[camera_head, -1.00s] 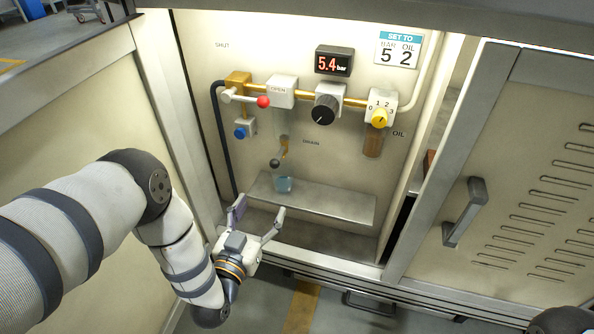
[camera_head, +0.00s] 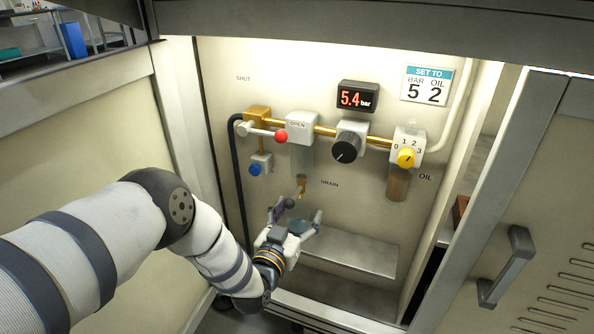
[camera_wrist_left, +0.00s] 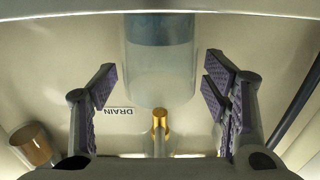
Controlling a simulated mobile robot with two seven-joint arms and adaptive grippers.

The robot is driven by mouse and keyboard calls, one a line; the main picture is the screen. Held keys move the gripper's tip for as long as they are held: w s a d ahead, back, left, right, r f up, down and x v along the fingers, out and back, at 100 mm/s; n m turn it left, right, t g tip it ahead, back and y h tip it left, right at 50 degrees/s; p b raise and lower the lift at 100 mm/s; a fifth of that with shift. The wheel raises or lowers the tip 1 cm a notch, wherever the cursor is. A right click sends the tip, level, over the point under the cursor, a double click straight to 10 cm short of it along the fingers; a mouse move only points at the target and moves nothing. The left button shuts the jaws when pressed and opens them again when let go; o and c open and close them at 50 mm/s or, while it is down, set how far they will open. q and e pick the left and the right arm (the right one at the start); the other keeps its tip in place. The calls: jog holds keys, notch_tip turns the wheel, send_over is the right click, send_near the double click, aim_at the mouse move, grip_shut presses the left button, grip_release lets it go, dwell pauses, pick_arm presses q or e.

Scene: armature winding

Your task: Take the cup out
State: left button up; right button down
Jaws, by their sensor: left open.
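The cup is a clear cylinder with bluish liquid. In the head view the cup (camera_head: 298,226) shows only in part between the fingers of my left gripper (camera_head: 297,213), below the drain outlet. In the left wrist view, which is upside down, the cup (camera_wrist_left: 160,60) is at the top centre. My left gripper (camera_wrist_left: 160,88) is open, one finger on each side of the cup's line. Gaps show between the fingers and the cup, and I cannot tell how deep it sits between them. My right gripper is not in view.
A metal shelf (camera_head: 355,252) runs under the outlet. Above are the brass drain tap (camera_head: 301,184), red-tipped lever (camera_head: 280,136), black knob (camera_head: 346,148), yellow dial (camera_head: 406,157) and oil bowl (camera_head: 398,184). Cabinet walls and a handled door (camera_head: 510,262) bound the opening.

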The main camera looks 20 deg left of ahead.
pick_arm(q)
jog(key=c, duration=1.2)
